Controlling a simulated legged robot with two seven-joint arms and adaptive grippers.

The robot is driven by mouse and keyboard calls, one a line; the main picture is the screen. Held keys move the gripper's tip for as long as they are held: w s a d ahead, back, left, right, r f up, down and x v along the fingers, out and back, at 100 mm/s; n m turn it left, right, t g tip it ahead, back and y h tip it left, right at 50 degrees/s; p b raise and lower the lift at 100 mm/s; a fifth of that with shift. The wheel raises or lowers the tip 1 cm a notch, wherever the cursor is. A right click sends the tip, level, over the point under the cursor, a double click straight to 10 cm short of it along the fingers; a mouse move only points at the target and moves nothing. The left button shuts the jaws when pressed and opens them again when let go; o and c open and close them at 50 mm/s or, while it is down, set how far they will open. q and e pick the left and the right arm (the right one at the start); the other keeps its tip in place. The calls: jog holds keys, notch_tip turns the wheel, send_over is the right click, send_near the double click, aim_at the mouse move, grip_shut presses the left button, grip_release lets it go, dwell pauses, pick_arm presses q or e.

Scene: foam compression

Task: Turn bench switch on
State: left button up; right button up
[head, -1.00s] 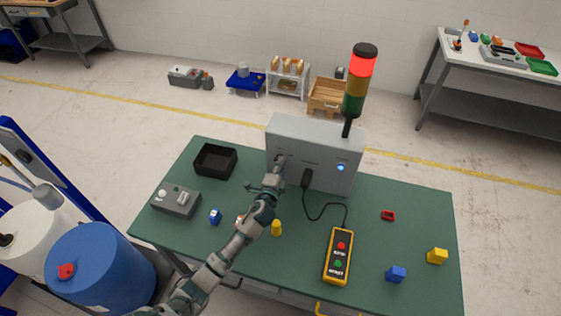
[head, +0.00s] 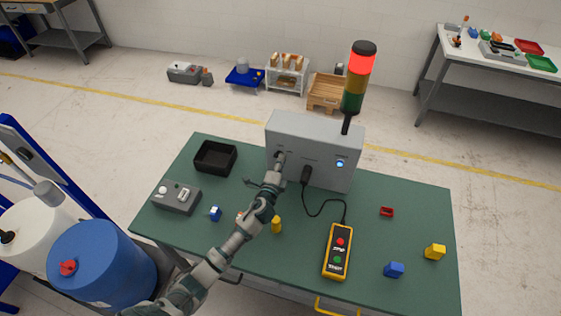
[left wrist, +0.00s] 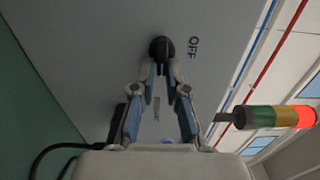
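The bench switch (left wrist: 162,46) is a round black knob with a raised grip on a grey box (head: 335,174). An "OFF" label (left wrist: 193,47) is beside it in the left wrist view. My left gripper (left wrist: 162,72) is at the knob, its fingers drawn in with a tip close on each side of the grip; it appears shut on it. In the head view my left gripper (head: 279,163) reaches the box front and hides the knob. A blue light (head: 340,164) glows on the box. My right gripper is not in view.
A stack light (head: 359,75), lit red at its top, rises behind the box. A black cable runs from the box to a yellow pendant (head: 338,252). A black bin (head: 215,157), a grey control box (head: 177,197) and small blocks are on the green table (head: 410,210).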

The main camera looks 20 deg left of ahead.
pick_arm(q)
jog(key=o, duration=0.3)
jog(key=shift+f, duration=0.25)
jog(key=shift+d+r, duration=0.1)
jog(key=s, duration=1.1)
jog(key=shift+s+a, duration=0.2)
jog(key=shift+s, duration=0.2)
